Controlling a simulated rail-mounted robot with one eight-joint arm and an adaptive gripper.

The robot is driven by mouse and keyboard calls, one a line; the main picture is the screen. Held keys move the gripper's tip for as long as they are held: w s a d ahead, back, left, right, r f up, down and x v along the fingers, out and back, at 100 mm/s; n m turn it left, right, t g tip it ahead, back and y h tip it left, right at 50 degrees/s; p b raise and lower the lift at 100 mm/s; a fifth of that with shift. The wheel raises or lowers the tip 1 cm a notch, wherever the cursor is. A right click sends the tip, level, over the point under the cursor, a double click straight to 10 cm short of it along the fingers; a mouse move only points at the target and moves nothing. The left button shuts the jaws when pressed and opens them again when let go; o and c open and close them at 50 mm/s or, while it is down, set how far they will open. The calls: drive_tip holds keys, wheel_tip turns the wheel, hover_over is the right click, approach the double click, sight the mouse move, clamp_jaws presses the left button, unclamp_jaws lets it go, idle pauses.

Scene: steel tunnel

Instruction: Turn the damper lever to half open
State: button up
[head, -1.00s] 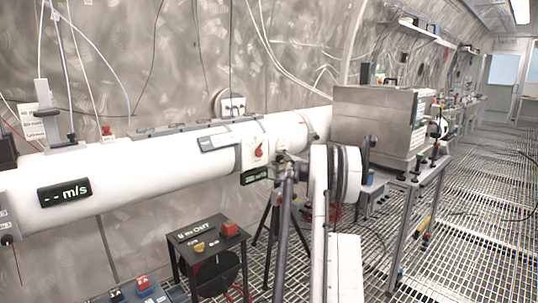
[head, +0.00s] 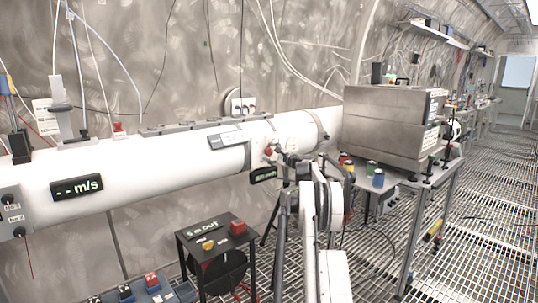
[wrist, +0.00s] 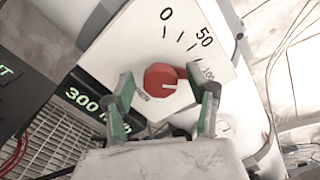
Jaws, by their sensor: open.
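In the wrist view the pointer lies toward the right, near the 100 end. In the head view the red lever (head: 268,150) sits on the side of the white duct (head: 140,172), partly hidden by my arm. My gripper (wrist: 160,84) is open, its two green-and-grey fingers on either side of the knob. Whether they touch it I cannot tell. In the head view my gripper (head: 279,156) is at the dial.
A display (wrist: 86,104) beside the dial reads 300, its unit partly hidden. Another display (head: 77,187) on the duct shows dashes and m/s. A black stand (head: 214,235) with red and yellow buttons is below. A steel box (head: 390,125) on a bench stands right.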

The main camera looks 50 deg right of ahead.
drive_tip(key=shift+w, duration=0.45)
drive_tip(key=shift+c, duration=0.4)
drive_tip(key=c, duration=1.1)
